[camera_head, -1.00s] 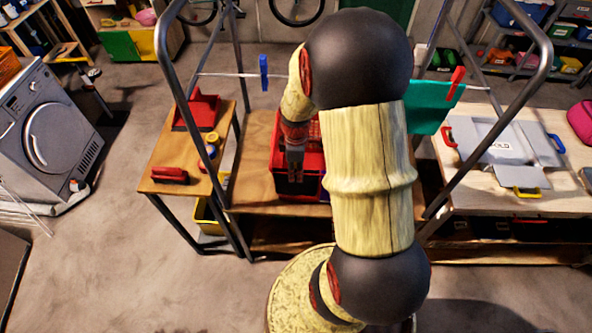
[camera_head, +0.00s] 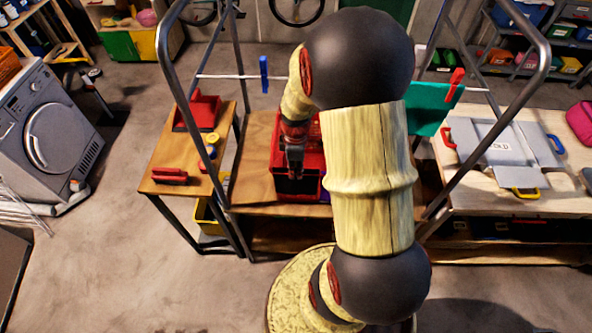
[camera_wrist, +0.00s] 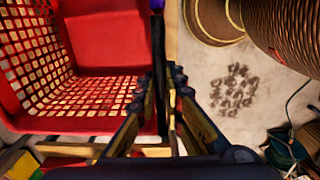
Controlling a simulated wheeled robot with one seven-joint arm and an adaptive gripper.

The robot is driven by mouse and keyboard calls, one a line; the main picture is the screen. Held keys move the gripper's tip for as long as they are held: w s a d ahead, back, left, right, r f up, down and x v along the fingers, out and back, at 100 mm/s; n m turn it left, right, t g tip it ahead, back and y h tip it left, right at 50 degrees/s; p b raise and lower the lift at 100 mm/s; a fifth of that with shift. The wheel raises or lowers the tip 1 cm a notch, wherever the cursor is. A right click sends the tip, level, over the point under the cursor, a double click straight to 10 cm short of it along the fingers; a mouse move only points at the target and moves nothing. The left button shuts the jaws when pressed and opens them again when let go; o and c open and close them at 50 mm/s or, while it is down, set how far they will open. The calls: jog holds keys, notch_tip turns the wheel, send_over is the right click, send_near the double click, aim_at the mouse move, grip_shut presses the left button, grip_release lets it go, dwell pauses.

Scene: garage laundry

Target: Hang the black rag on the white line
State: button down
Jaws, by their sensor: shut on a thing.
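My gripper (camera_head: 293,168) points down at the red basket (camera_head: 284,187) on the wooden bench, behind my arm's left side. In the wrist view, my gripper's fingers (camera_wrist: 166,78) are closed together on a narrow dark strip, which looks like the black rag (camera_wrist: 158,45) seen edge-on beside the red basket's wall. The rest of the rag is hidden. The white line (camera_head: 225,76) runs across the metal frame above the bench; my arm hides its middle. A blue clothespin (camera_head: 264,74) is on its left part. A red clothespin (camera_head: 455,84) holds a green cloth (camera_head: 430,112) on the right.
Metal frame posts (camera_head: 172,60) stand left and right of my arm. A side table (camera_head: 160,150) holds red items. A grey case (camera_head: 495,143) lies on the right bench. The line is bare between the blue clothespin and my arm.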

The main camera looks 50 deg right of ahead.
jog(key=shift+r+p, duration=2.65)
jog(key=shift+r, duration=1.15)
jog(key=shift+a, duration=0.1)
